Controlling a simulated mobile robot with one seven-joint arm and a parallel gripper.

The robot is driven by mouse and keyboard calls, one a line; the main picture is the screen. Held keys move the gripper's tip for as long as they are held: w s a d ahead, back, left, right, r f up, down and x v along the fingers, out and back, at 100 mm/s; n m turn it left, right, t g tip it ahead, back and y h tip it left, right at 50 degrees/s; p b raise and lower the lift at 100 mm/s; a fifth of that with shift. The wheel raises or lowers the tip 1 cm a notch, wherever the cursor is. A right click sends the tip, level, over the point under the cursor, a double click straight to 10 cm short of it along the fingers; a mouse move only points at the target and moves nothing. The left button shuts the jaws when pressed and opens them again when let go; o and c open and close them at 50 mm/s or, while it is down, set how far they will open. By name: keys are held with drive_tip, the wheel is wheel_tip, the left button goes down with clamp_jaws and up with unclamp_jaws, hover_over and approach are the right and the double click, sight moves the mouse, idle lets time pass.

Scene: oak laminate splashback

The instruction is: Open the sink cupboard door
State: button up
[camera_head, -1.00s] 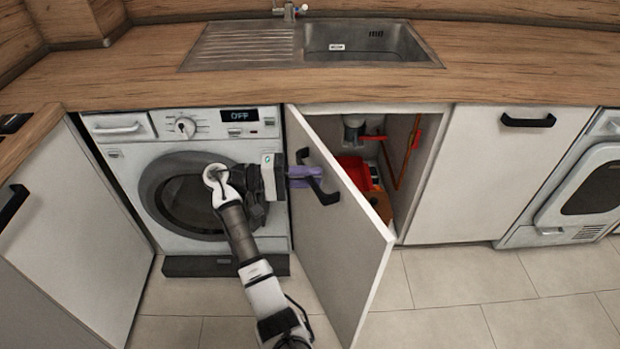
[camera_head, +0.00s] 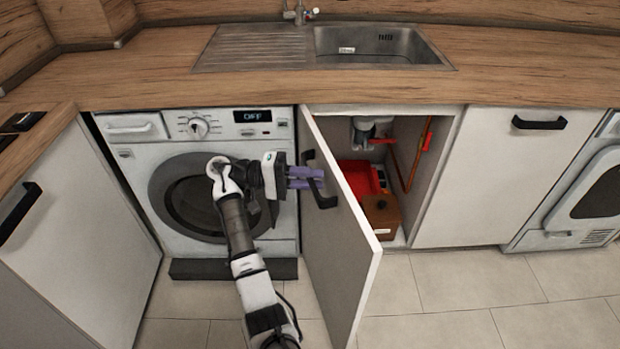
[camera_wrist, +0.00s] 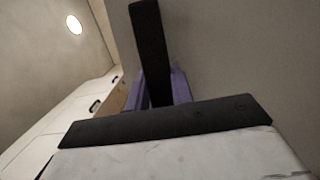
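The white sink cupboard door (camera_head: 345,240) stands wide open, swung out from the cabinet under the sink, hinged on its left side. Its black bar handle (camera_head: 322,192) is on the outer face, towards the washing machine. My gripper (camera_head: 308,178) is at this handle, coming from the left. Its two purple fingers show apart, with a gap between them. In the wrist view, the black handle (camera_wrist: 151,45) runs between the purple fingers (camera_wrist: 160,88), one on each side. The fingers look open around it; any contact is hard to see.
The open cupboard shows a red container (camera_head: 357,172), a brown box (camera_head: 382,213) and pipes. A washing machine (camera_head: 200,195) stands close behind my arm. Another white cupboard (camera_head: 490,185) is to the right. The tiled floor (camera_head: 450,290) in front is clear.

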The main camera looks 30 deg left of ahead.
drive_tip(key=o, duration=0.4)
drive_tip(key=shift+b+v, duration=2.7)
drive_tip(key=shift+v, duration=4.25)
